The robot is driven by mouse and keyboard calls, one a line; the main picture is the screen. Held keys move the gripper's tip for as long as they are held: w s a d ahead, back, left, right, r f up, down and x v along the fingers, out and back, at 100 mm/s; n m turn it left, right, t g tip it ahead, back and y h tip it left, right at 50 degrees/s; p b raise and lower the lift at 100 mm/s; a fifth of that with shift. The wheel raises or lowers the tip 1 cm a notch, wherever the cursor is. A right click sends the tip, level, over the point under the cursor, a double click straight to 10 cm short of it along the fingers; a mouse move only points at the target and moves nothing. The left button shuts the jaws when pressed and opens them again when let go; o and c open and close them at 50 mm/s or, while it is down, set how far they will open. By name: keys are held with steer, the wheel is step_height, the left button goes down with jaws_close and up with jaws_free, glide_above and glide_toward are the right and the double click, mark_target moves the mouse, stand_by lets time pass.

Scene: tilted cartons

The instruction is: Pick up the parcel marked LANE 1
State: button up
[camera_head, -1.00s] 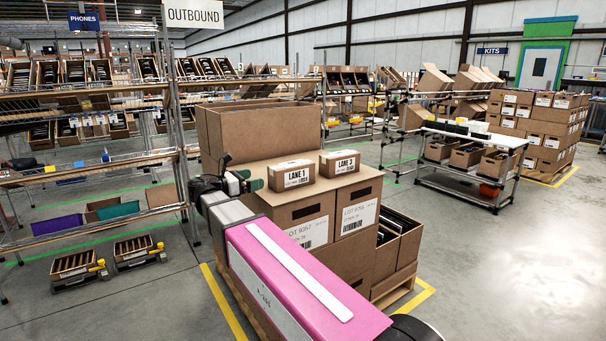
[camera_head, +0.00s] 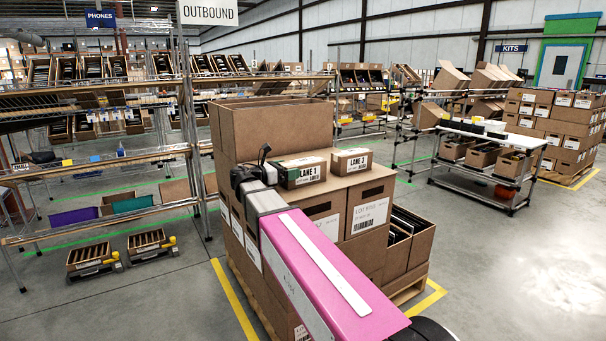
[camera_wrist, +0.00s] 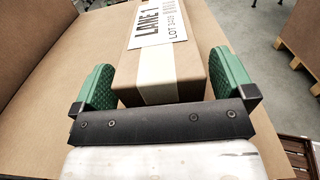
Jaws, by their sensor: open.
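The parcel marked LANE 1 (camera_head: 308,176) is a small brown box with a white label, resting on top of the large carton stack. In the wrist view the parcel (camera_wrist: 186,62) lies between the two green finger pads of my gripper (camera_wrist: 163,84), its label facing up and pale tape on its near part. My gripper is open, one pad on each side of the parcel and close to it; I cannot tell whether either pad touches. In the head view my gripper (camera_head: 284,170) is at the parcel's left end, partly hidden by the wrist and parcel.
A second parcel, marked LANE 3 (camera_head: 351,161), sits just right of LANE 1. A tall open carton (camera_head: 265,127) rises behind them. Shelving (camera_head: 100,165) stands on the left. A white-topped cart (camera_head: 492,137) stands on the right, with clear floor before it.

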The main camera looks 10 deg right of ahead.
steer(key=shift+x, duration=0.8)
steer(key=c, duration=1.1)
steer(key=shift+r, duration=0.15)
